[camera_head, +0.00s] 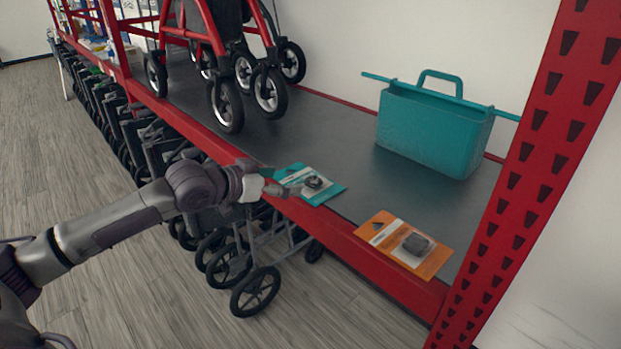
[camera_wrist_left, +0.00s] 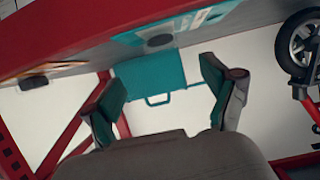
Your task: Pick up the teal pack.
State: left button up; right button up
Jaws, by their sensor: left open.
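The teal pack (camera_head: 314,184) lies flat on the dark shelf at its front edge, with a dark round item on its face. In the left wrist view the teal pack (camera_wrist_left: 192,28) shows near the top, above and beyond the fingertips. My left gripper (camera_head: 281,188) is at the front edge of the shelf, just left of the pack, overlapping its near left corner in the head view. In the left wrist view its two fingers (camera_wrist_left: 164,80) are apart with nothing held between them. I cannot tell whether a finger touches the pack. My right gripper is not in view.
An orange pack (camera_head: 405,243) lies to the right on the shelf (camera_head: 345,144). A teal basket (camera_head: 432,128) stands behind. A red wheeled frame (camera_head: 226,60) stands at left. A red upright (camera_head: 530,170) bounds the right side. Folded wheeled frames (camera_head: 250,250) stand below.

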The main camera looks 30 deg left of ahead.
aim_at(308, 179)
pick_arm(q)
jog(key=p+x, duration=0.1)
jog(key=x, duration=0.5)
jog(key=shift+d+r, duration=0.1)
jog(key=p+x, duration=0.1)
jog(key=x, duration=0.1)
jog(key=p+x, duration=0.1)
jog(key=x, duration=0.2)
jog(key=shift+w+f, duration=0.25)
jog(key=shift+s+a, duration=0.15)
jog(key=shift+a, duration=0.05)
jog(key=shift+c, duration=0.8)
jog(key=c, duration=1.1)
